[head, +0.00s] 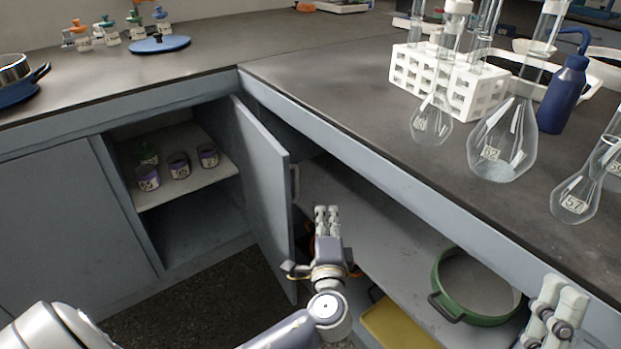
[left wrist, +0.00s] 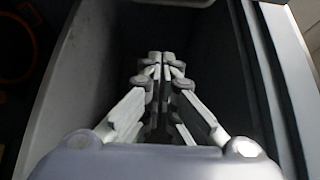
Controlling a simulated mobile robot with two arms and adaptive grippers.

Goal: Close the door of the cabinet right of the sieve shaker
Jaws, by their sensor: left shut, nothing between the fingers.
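The grey-blue cabinet door (head: 262,185) stands open at the inner corner, hinged at the cabinet's right side. Its cabinet (head: 192,222) is open, with several small labelled jars (head: 180,166) on the shelf. My left gripper (head: 328,212) is shut and empty, just right of the door near its free edge; contact cannot be told. In the left wrist view its closed fingers (left wrist: 161,62) point into a dark space between grey panels. My right gripper (head: 556,305) is partly visible at lower right; its finger gap is unclear. No sieve shaker can be clearly identified.
The right-hand cabinet is open and holds a green pot (head: 475,290) and a yellow item (head: 398,325). The right counter carries flasks (head: 505,140), a white rack (head: 470,90) and a blue bottle (head: 566,95). Dark floor lies before the open cabinet.

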